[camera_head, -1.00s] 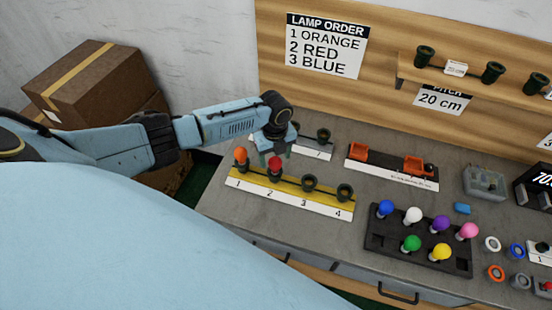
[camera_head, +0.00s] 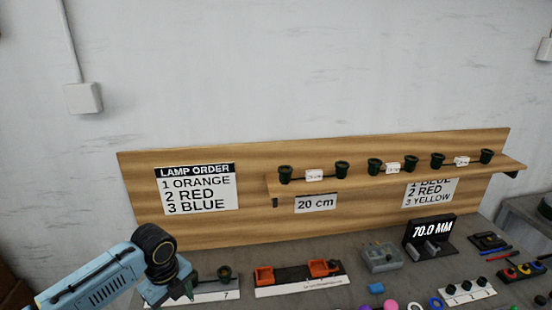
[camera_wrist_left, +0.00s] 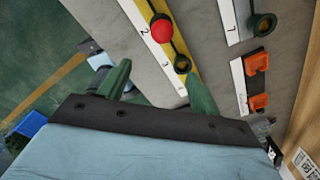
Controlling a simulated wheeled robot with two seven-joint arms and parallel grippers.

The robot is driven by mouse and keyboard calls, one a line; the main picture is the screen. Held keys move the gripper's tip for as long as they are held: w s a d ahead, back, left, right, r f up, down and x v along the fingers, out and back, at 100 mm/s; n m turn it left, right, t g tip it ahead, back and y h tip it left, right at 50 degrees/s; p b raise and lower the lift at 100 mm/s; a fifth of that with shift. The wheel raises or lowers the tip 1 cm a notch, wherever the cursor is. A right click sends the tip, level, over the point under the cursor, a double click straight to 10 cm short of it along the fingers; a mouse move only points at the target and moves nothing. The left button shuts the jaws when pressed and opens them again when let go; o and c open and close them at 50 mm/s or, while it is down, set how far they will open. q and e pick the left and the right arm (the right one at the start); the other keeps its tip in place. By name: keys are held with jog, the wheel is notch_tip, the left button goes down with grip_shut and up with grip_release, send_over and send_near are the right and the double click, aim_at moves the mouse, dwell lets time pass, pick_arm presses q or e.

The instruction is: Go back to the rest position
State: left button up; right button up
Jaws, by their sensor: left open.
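My left gripper (camera_wrist_left: 160,84) is open, its two green fingers apart with nothing between them. In the left wrist view it hangs over the bench, beside the yellow strip (camera_wrist_left: 151,9). A red lamp (camera_wrist_left: 162,30) stands on the strip by the number 2, apart from the fingers. An empty dark socket (camera_wrist_left: 182,64) is further along the strip. In the head view my left arm enters at the bottom left, and the gripper (camera_head: 180,292) shows only in part, left of the socket (camera_head: 224,272) on the strip marked 7. My right gripper is out of view.
Orange holders (camera_head: 264,276) sit on a strip right of the gripper. Behind the bench stands a wooden board (camera_head: 250,222) with a lamp order sign (camera_head: 196,189) and a shelf (camera_head: 400,178) of dark sockets. A grey box (camera_head: 382,258) and 70.0 MM display (camera_head: 431,231) are further right.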

pick_arm(q)
jog(key=s+d+f+n+t+h, duration=0.2)
jog(key=s+d+f+n, duration=0.1)
jog(key=s+d+n, duration=0.75)
jog(key=s+a+r+n+t+y, duration=0.1)
jog(key=s+a+r+n, duration=0.15)
jog(key=s+n, duration=0.4)
jog(key=s+a+r+n+y, duration=0.1)
jog(key=s+a+n, duration=0.2)
jog(key=s+n, duration=0.35)
notch_tip(320, 180, down, 29)
jog(key=s+m+b, duration=0.2)
jog(key=b, duration=0.4)
jog(key=s+a+f+g+b, duration=0.1)
jog(key=s+f+b, duration=0.2)
jog(key=s+f, duration=0.6)
jog(key=s+a+f+g+b, duration=0.1)
jog(key=s+f+b, duration=0.2)
jog(key=s+f, duration=0.5)
notch_tip(320, 180, down, 6)
jog(key=shift+s+a+r, duration=0.1)
jog(key=shift+s+a, duration=0.25)
